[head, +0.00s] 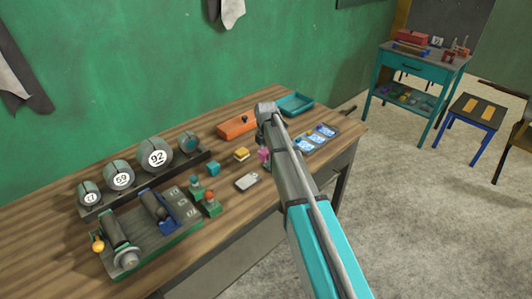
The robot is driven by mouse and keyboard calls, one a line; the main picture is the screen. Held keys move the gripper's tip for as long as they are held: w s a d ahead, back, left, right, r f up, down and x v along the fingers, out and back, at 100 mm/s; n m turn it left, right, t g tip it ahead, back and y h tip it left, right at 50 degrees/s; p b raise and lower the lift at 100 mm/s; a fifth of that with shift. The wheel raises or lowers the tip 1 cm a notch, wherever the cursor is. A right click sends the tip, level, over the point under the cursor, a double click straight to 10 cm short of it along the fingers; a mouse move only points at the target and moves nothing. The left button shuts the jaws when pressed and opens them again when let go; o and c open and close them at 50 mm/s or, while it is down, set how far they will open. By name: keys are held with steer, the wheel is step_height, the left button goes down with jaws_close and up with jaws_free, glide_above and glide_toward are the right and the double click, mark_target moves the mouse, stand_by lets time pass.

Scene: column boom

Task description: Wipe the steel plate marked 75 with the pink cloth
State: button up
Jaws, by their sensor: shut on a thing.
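My arm reaches over the wooden bench, and its wrist bends down at the far end. My gripper (262,146) is small and partly hidden by my own arm. It is shut on the pink cloth (264,156), which shows as a small pink patch just above or at the bench top; I cannot tell whether it touches. A flat grey piece with a pale top (247,181) lies in front and to the left of the gripper.
A rack holds grey cylinders (157,154) at the left, some numbered. A green-edged fixture (150,235) stands before it. An orange box (238,126), a yellow block (241,154), a teal block (213,169) and a teal tray (294,104) also sit on the bench (235,205).

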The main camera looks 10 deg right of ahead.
steer(key=shift+r, duration=0.1)
stand_by(0.3)
steer(key=shift+r+p, duration=1.5)
